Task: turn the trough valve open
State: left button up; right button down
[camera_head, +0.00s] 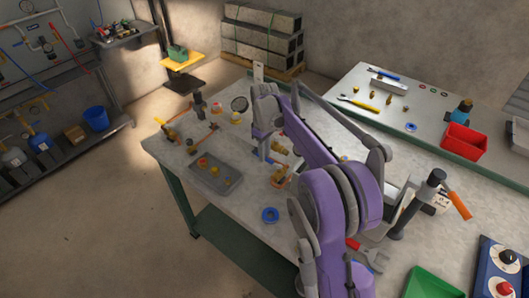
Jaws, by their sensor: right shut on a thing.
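My right arm, purple and grey, reaches from the bottom across the workbench (232,208). Its gripper (265,154) points down at the middle of the bench and is shut on a small part there, which I take to be the trough valve. The jaws and arm hide most of that part, so I cannot tell how its handle stands. Small brass-coloured fittings (279,147) show just right of the jaws. An orange-and-brass piece (280,178) lies just below them. My left gripper is not in view.
A grey tray (207,182) with several brass parts sits left of the gripper. A blue ring (270,215) lies in front. Orange-handled pipework (172,134) stands at the bench's left end. A second bench (375,112) behind holds tools and a red bin (463,141).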

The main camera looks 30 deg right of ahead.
jog(key=shift+a, duration=0.1)
dwell(0.7)
jog(key=a+n, duration=0.1)
jog(key=n, duration=0.1)
jog(key=s+a+n, duration=0.1)
jog(key=n, duration=0.1)
jog(key=shift+s+n, duration=0.2)
jog(key=shift+n, duration=0.1)
jog(key=s+n, duration=0.1)
jog(key=n, duration=0.1)
jog(key=s+a+n+b, duration=0.1)
jog(key=n, duration=0.1)
jog(key=shift+a+n, duration=0.15)
jog(key=shift+n, duration=0.15)
jog(key=s+n, duration=0.1)
jog(key=n, duration=0.1)
jog(key=s+n, duration=0.1)
jog(key=n, duration=0.1)
jog(key=shift+s+a, duration=0.2)
jog(key=shift+s, duration=0.05)
jog(key=shift+s+d+n+b, duration=0.15)
jog(key=shift+s+n, duration=0.45)
jog(key=shift+n, duration=0.6)
jog(key=shift+s+d+n+b, duration=0.15)
jog(key=shift+s+n, duration=0.4)
jog(key=shift+n, duration=0.65)
jog(key=c, duration=0.8)
grip_release()
